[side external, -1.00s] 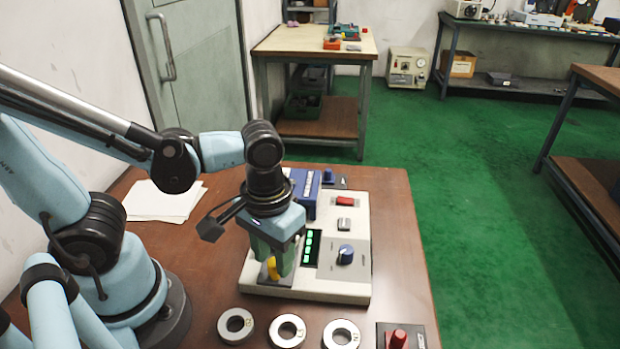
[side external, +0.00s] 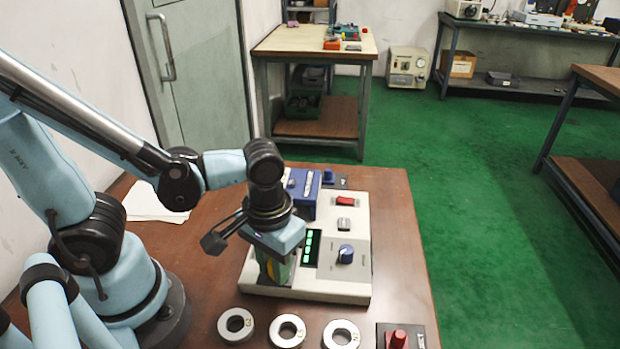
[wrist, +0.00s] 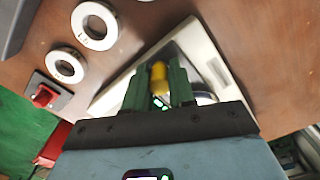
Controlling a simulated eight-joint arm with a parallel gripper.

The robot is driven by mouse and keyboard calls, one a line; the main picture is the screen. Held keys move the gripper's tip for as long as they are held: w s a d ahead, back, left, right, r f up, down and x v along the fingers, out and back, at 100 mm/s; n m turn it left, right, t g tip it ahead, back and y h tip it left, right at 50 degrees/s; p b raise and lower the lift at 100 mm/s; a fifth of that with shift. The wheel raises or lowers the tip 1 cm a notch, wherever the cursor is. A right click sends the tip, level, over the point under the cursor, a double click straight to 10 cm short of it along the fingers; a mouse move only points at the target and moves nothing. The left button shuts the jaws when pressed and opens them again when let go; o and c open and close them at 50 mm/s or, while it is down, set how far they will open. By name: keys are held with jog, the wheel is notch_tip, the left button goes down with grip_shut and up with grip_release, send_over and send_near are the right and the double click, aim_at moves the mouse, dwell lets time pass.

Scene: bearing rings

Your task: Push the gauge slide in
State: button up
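The gauge is a pale box (side external: 345,290) on the brown table, with a lit green display, a red switch and a blue knob. It also shows in the wrist view (wrist: 205,50). My gripper (side external: 274,282) points down over the gauge's left front part. In the wrist view, a yellow handle (wrist: 158,75) stands between my gripper's two green fingers (wrist: 159,92), very close to both. I cannot tell whether the fingers press on it. In the side view my fingers hide most of the handle. The slide itself is hidden, so its position cannot be told.
Several metal rings (side external: 287,331) lie along the front of the table. A dark plate with a red knob (side external: 397,339) is at the front right. A blue block (side external: 303,190) sits at the back of the gauge. White papers (side external: 150,203) lie at the back left.

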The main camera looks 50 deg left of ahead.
jog(key=shift+w+a, duration=4)
jog(key=shift+w, duration=0.05)
jog(key=shift+w+a, duration=0.15)
jog(key=shift+a, duration=0.1)
jog(key=o, duration=0.7)
jog(key=shift+d, duration=0.1)
notch_tip(320, 180, up, 7)
jog(key=r+m+t, duration=0.1)
jog(key=t, duration=0.1)
jog(key=r+m+t, duration=0.1)
jog(key=t, duration=0.1)
jog(key=m+t, duration=0.1)
jog(key=t, duration=0.2)
jog(key=shift+s+d+r, duration=0.25)
jog(key=shift+s+r, duration=0.1)
jog(key=shift+r, duration=0.05)
